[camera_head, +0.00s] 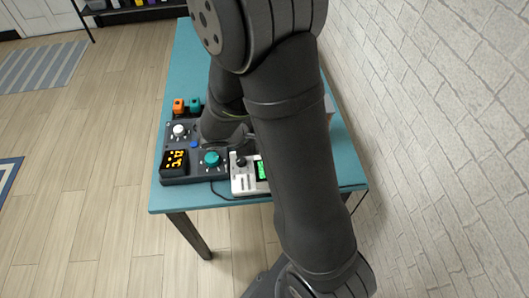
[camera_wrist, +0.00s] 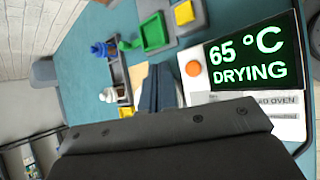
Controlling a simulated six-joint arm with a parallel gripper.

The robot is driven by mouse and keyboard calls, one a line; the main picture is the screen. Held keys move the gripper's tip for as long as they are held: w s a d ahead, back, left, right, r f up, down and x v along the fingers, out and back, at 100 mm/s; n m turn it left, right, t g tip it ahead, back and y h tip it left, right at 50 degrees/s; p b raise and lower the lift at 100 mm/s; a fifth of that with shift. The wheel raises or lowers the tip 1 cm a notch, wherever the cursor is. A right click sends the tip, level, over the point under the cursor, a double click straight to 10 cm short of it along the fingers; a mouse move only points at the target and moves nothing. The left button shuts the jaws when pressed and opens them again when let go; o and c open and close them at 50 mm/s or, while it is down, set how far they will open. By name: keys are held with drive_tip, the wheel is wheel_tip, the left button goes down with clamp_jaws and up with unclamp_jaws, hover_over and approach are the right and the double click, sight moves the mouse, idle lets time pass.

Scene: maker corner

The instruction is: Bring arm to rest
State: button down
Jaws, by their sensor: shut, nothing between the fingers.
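My gripper (camera_wrist: 158,88) shows in the wrist view as a wide dark body with narrow dark fingers together beyond it. Nothing is held between them. It points over the teal table (camera_wrist: 85,65), beside a white device (camera_wrist: 198,85) whose screen (camera_wrist: 254,57) reads 65 °C DRYING. In the head view my dark arm crosses the middle of the picture over the table (camera_head: 195,45), and it hides much of the tabletop. I cannot make out the fingertips there.
A dark control panel (camera_head: 190,167) with knobs and an orange display sits at the table's left edge. A small white device (camera_head: 243,185) stands beside it. A green tray (camera_wrist: 152,32) and a blue item (camera_wrist: 100,49) show in the wrist view. A brick wall (camera_head: 430,120) borders the right.

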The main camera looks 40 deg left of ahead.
drive_tip(key=shift+f, duration=0.1)
drive_tip(key=shift+f, duration=0.7)
drive_tip(key=shift+r, duration=2.7)
